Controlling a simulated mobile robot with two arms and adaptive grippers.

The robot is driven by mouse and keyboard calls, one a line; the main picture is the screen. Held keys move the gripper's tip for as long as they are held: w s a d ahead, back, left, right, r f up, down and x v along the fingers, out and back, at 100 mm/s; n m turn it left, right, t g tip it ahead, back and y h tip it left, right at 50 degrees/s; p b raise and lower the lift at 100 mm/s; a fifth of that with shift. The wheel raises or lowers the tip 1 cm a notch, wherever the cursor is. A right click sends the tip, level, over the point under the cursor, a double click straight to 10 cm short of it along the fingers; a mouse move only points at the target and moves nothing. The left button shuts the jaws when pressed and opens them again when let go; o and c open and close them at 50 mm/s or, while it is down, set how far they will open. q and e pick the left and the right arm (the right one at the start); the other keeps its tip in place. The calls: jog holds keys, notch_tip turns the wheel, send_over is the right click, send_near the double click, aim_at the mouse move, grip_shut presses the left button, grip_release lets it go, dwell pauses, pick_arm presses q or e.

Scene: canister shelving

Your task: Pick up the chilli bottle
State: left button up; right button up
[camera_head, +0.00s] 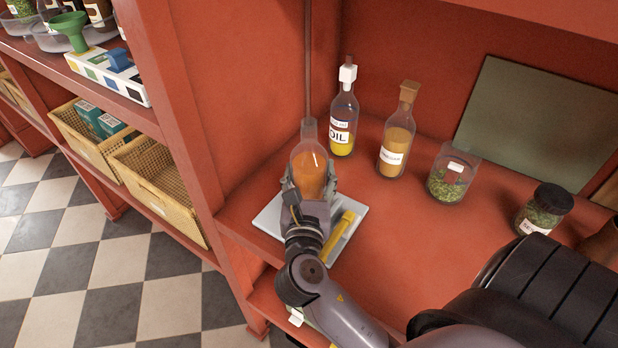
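The chilli bottle (309,165) is a clear bottle with orange-red contents, upright at the left of the red shelf. Its label is not visible and its base is hidden by my gripper, so I cannot tell if it touches what is below. My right gripper (309,188), on the arm from the lower right, has a finger on each side of the bottle's lower body and appears shut on it. My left gripper is not in view.
A pale board (268,222) with a yellow object (341,235) lies under my gripper. Behind stand an oil bottle (343,112), a brown-capped bottle (397,135), a herb jar (452,175) and a black-lidded jar (543,210). A shelf post (180,90) stands left.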

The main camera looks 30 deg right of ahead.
grip_shut()
jog(key=shift+r, duration=0.1)
dwell(0.6)
